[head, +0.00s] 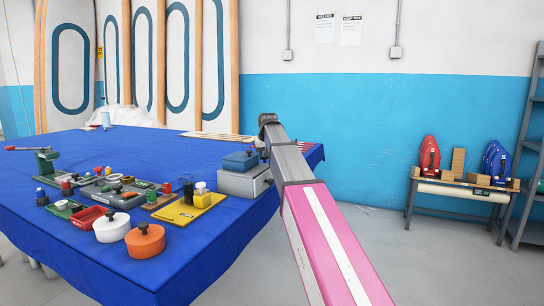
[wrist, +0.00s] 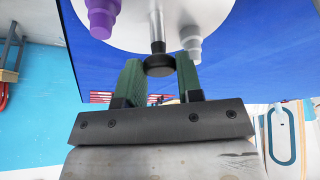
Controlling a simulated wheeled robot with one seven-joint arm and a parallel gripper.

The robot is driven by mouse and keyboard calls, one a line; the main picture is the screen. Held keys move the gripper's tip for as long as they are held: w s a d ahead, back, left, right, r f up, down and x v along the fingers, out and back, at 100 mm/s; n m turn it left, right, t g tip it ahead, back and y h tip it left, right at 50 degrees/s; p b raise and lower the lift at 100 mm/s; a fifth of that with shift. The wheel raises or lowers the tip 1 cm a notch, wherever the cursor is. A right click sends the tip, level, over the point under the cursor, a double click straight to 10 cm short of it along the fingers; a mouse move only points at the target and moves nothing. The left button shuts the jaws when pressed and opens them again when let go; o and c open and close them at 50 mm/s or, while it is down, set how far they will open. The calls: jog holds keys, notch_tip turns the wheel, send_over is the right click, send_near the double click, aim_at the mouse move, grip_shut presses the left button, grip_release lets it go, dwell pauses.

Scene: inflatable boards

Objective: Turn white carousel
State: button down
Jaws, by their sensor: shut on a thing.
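In the wrist view, the white carousel (wrist: 133,40) is a round white disc cut off by the top edge. It carries a purple stepped piece (wrist: 101,17) and a pale grey stepped piece (wrist: 191,40). A metal post (wrist: 157,25) runs from it to a black knob (wrist: 159,66). My gripper (wrist: 160,72) has its two green fingers on either side of this knob and is shut on it. In the head view, my arm reaches over the table's right side; I cannot clearly make out the fingers or the carousel there.
The blue-covered table (head: 150,150) holds a white pot (head: 111,228), an orange pot (head: 145,242), a yellow board (head: 188,210) and a grey box with a blue top (head: 242,172) close to my arm. A low bench (head: 465,190) stands at right. Floor between is clear.

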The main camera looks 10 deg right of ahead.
dwell(0.3)
jog(key=c, duration=0.8)
grip_release()
jog(key=shift+r, duration=0.1)
jog(key=v, duration=1)
jog(key=shift+s+r, duration=0.2)
jog(key=shift+r, duration=0.05)
jog(key=shift+s, duration=0.1)
